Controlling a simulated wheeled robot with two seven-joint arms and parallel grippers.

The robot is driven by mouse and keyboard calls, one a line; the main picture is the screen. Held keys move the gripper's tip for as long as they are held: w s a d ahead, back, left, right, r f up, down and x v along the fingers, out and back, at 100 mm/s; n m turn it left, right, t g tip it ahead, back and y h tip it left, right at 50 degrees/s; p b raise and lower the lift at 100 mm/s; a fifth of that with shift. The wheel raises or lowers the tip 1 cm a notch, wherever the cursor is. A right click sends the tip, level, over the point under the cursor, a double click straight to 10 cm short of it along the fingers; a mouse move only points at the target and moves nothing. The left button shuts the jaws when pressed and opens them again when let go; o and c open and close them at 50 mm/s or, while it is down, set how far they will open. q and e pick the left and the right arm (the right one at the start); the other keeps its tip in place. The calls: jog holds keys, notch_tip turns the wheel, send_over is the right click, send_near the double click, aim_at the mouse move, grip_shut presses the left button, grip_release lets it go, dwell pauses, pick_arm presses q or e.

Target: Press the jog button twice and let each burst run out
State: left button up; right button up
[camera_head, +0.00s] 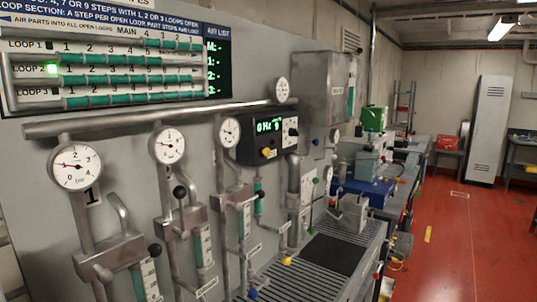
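A black control box (267,140) is mounted on the grey panel, with a lit green display that seems to read 0 Hz. A yellow button (267,152) sits on the lower part of its face, and a small light knob or dial (293,132) is at its right side. No label that says jog is legible, so I cannot tell for sure which button is the jog button. Neither of my grippers shows in the head view.
Round gauges (75,165), pipes and black-knobbed valves stand out from the panel (130,140). A sign board (120,60) has a green lamp lit at loop 2. A slatted bench (310,268) lies below right. The red floor (470,240) at right is mostly clear.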

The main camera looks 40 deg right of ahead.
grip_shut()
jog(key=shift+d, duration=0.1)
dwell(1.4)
